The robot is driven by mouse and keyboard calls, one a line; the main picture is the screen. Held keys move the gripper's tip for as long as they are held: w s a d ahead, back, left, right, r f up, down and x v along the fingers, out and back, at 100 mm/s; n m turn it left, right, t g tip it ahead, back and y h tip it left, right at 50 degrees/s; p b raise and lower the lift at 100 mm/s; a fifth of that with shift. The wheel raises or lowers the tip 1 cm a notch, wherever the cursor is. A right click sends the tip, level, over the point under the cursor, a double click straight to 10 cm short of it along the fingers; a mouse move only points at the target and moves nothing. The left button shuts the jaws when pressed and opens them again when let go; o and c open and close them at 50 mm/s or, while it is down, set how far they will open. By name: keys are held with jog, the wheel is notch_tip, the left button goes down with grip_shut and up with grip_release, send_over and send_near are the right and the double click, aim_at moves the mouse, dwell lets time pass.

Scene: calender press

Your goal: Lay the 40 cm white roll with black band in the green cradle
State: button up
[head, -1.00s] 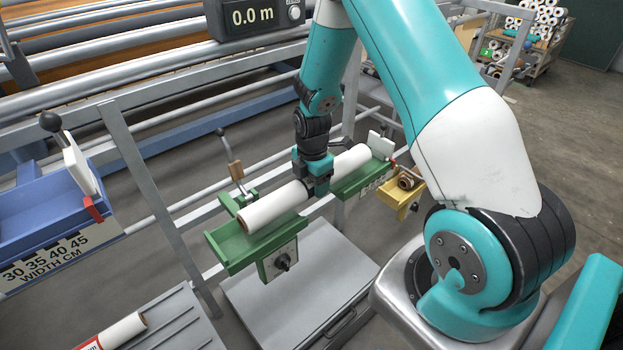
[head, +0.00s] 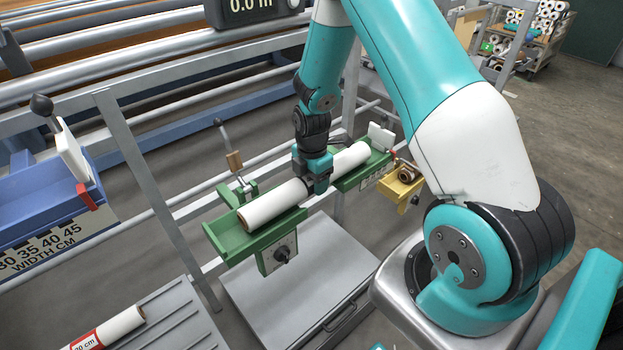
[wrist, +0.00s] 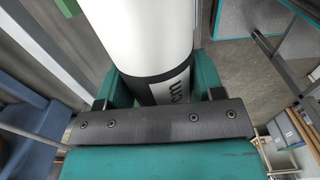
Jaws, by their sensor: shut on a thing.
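The white roll (head: 275,207) lies lengthwise along the green cradle (head: 228,236), or just above it; I cannot tell if it touches. My gripper (head: 319,183) is shut around the roll's middle from above. In the wrist view the roll (wrist: 150,40) runs between the two jaws of the gripper (wrist: 160,88), and a black band (wrist: 170,88) with "cm" lettering shows at the grip. The number on the band is hidden. The roll's near brown core end faces left, and its far end is near the white plate at the cradle's right end.
A yellow holder (head: 398,188) with a small brown-cored roll stands right of the cradle. A blue width tray (head: 45,215) is at the left. A roll with a red band (head: 108,330) lies on a grey ribbed surface lower left. A lever (head: 228,145) rises behind the cradle.

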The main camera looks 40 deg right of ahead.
jog(key=shift+f, duration=0.2)
jog(key=o, duration=1.3)
jog(key=shift+o, duration=0.2)
notch_tip(320, 180, up, 18)
jog(key=shift+f+b, duration=0.2)
jog(key=shift+b, duration=0.2)
jog(key=s+a+r+m+y, duration=0.1)
jog(key=s+a+r+m, duration=0.15)
jog(key=a, duration=0.35)
jog(key=s+a+r+m+y, duration=0.1)
jog(key=s+a+r+m, duration=0.1)
jog(key=s+a+r, duration=0.3)
jog(key=s+a+r+m+y, duration=0.2)
jog(key=s+a+m, duration=0.5)
jog(key=s+a, duration=0.4)
jog(key=s, duration=0.3)
jog(key=shift+s+a+r, duration=0.25)
jog(key=shift+s+a, duration=0.05)
jog(key=shift+s, duration=0.1)
